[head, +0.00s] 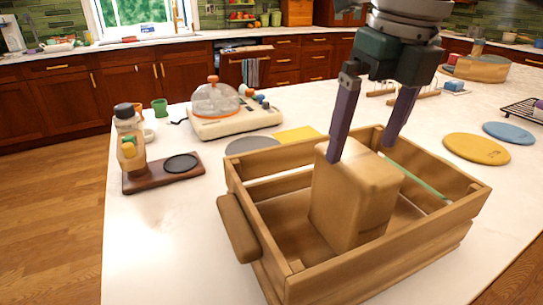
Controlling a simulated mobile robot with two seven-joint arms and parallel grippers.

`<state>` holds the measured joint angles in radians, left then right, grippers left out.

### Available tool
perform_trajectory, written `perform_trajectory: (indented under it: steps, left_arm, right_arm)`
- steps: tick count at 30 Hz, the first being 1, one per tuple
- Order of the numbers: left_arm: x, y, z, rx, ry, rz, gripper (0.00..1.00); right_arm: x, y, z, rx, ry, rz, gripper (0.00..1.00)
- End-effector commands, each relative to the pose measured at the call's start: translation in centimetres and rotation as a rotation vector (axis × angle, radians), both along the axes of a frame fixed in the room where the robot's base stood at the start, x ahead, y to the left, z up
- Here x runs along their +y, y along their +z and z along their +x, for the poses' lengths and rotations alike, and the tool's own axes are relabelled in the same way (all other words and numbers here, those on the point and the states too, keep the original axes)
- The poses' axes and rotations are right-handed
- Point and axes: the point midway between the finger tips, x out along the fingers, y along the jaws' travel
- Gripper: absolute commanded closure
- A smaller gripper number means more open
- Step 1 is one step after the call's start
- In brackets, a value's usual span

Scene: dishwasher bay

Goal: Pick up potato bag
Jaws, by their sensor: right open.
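A tan, block-shaped bag (345,205), which looks like the potato bag, stands upright inside a wooden slatted crate (254,166) on the white island. My right gripper (362,152) comes down from above with its two purple fingers spread. The fingertips are at the top of the bag, one in front of its upper face and one toward its far right edge. I cannot tell whether they touch it. The bag hides part of the crate floor. My left gripper is not in view.
A thin green stick (420,181) lies in the crate's right side. Behind the crate are a yellow sheet (297,134) and a cream appliance with a clear dome (215,103). A bottle (128,135) stands on a dark board at left. Yellow (476,149) and blue (508,132) discs lie right. The front-left countertop is clear.

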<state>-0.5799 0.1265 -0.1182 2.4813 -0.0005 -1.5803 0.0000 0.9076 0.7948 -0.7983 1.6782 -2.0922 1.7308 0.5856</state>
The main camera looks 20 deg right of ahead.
Motion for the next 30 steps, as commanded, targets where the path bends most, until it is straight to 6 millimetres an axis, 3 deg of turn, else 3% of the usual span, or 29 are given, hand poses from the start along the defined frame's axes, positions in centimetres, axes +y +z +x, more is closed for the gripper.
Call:
perform_trajectory:
  steps: [6, 9, 30]
  left_arm:
    - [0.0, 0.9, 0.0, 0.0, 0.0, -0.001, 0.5]
    - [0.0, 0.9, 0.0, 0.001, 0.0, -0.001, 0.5]
    - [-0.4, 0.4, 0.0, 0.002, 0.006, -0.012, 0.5]
  right_arm:
    - [0.1, -3.4, 0.6, 0.004, -0.002, 0.001, 0.0]
    - [0.1, -4.2, 0.7, 0.002, 0.001, 0.002, 0.0]
    - [0.1, -4.8, 0.8, 0.001, 0.001, 0.001, 0.0]
